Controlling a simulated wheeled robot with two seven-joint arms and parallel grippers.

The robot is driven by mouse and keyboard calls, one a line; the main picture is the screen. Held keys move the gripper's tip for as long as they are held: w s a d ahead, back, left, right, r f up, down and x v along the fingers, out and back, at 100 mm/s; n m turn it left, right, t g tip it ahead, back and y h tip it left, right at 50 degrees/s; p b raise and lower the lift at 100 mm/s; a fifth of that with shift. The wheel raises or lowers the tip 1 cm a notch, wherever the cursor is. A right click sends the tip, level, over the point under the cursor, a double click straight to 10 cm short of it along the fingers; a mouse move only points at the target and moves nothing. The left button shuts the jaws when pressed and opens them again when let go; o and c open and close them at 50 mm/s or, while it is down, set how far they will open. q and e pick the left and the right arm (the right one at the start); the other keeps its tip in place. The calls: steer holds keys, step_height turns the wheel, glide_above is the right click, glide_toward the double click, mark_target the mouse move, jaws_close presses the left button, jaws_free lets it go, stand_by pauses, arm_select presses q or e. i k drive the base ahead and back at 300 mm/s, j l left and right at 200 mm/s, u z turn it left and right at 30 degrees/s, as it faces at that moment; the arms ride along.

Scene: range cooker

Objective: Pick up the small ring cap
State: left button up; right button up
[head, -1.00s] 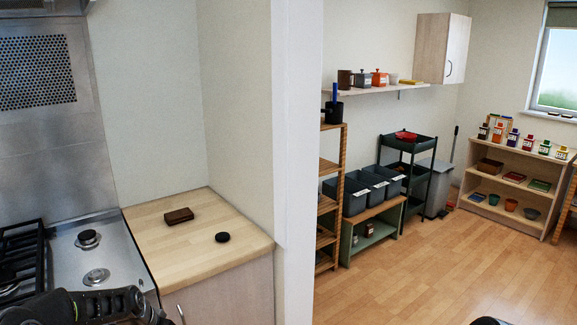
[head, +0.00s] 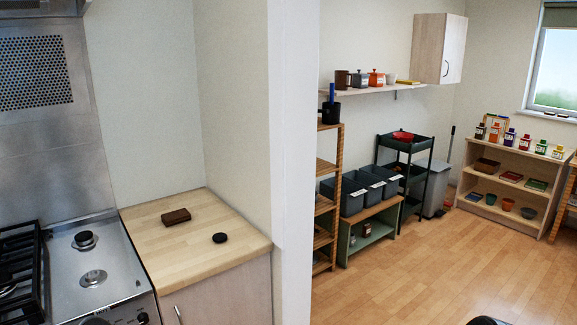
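A small black round cap (head: 220,238), which looks like the small ring cap, lies flat on the wooden countertop (head: 185,258) right of the cooker. The front burner (head: 93,278) on the steel hob shows a bare metal top with no black cap. The burner behind it (head: 84,240) has a black cap on it. Neither of my grippers can be made out in the head view, so their state is hidden.
A dark brown block (head: 176,217) lies on the countertop, behind and left of the cap. Black pan grates (head: 20,262) cover the hob's left part. A white wall end (head: 295,150) stands right of the counter. Open wooden floor (head: 400,285) lies beyond it.

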mark_target(220, 237)
steer(key=i+j+z, duration=0.5)
steer(key=i+j, duration=0.15)
steer(key=j, duration=0.25)
